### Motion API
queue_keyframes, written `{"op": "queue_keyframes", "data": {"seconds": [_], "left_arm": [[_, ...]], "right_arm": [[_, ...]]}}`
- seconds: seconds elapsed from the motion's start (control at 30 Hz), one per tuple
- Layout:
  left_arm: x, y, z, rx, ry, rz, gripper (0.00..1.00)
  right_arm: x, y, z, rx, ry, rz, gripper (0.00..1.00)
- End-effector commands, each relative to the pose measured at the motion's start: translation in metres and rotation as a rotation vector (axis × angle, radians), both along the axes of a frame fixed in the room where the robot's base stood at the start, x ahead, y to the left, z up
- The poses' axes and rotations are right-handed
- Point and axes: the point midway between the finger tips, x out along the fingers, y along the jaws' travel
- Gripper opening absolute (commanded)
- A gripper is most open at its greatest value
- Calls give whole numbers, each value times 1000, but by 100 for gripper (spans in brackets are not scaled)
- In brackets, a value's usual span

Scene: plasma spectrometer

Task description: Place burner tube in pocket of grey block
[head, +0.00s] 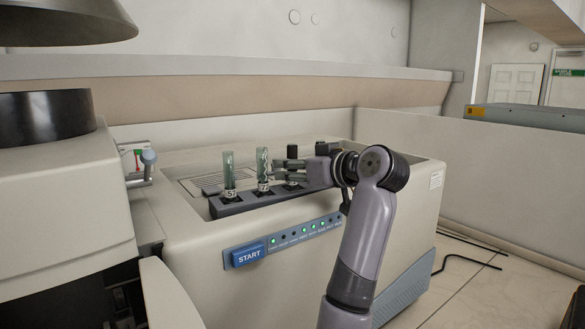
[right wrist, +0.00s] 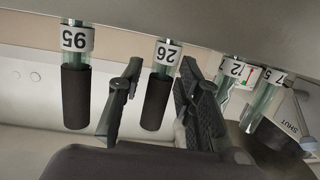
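The grey block (head: 232,208) is a long dark rack on top of the machine, with several upright tubes in it. Two clear glass tubes stand at its left end: one (head: 229,172) at the far left and one (head: 263,163) beside it. A black-topped tube (head: 292,152) stands right of them; I cannot tell which is the burner tube. My right gripper (head: 284,173) reaches in from the right at this black-topped tube. The right wrist view looks inverted. There, the right gripper's fingers (right wrist: 155,105) are open on both sides of a black-ended tube (right wrist: 162,75), with a visible gap. My left gripper is out of view.
Another black-ended tube (right wrist: 76,85) hangs left of the fingers in the right wrist view, and the glass tubes (right wrist: 262,98) are close on the right. A blue START button (head: 249,254) and a row of lights are on the machine's front. A wall stands behind.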

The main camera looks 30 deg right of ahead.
Motion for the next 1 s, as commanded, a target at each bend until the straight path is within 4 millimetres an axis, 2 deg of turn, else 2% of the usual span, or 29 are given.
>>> {"op": "queue_keyframes", "data": {"seconds": [0.37,0.43,0.57,0.8,1.0], "left_arm": [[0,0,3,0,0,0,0],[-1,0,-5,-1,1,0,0],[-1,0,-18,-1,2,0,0],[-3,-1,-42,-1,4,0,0],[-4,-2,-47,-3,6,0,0]], "right_arm": [[0,0,5,0,-1,1,36],[-7,-2,2,-2,-3,-2,36],[-29,-8,5,-4,-6,-4,36],[-81,-20,17,-3,-7,-5,36],[-107,-27,24,-2,-3,-4,36]]}}
